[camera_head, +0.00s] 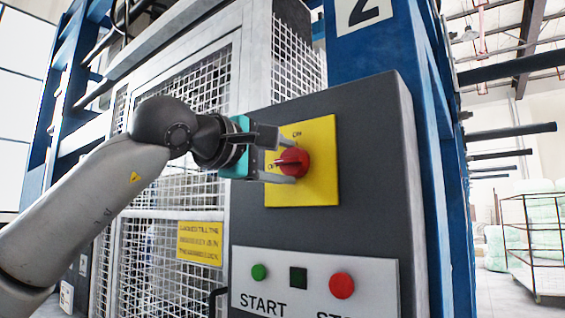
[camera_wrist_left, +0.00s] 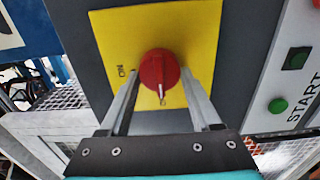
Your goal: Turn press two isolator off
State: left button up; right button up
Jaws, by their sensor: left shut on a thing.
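The isolator of press two is a red rotary knob (camera_head: 297,162) on a yellow plate (camera_head: 318,190), fixed to a dark grey control box. The knob also shows in the left wrist view (camera_wrist_left: 157,66). Its pointer faces left in the head view, at the OFF label, which is partly hidden. The ON label (camera_head: 297,134) is above the knob. My left gripper (camera_head: 285,158) has one finger on each side of the knob and is shut on it. My right gripper is not in view.
Below the isolator, a light panel (camera_head: 315,300) carries a green START button (camera_head: 259,272), a dark square (camera_head: 298,277) and a red button (camera_head: 341,286). A white mesh guard (camera_head: 170,215) with a yellow notice (camera_head: 200,242) stands left of the box. A blue frame bears a "2" sign (camera_head: 364,14).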

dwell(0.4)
pick_arm(q)
jog(key=o, duration=1.4)
jog(key=shift+c, duration=0.2)
jog(key=shift+s+a, duration=0.1)
jog(key=b+v, duration=0.2)
jog(key=v, duration=1.3)
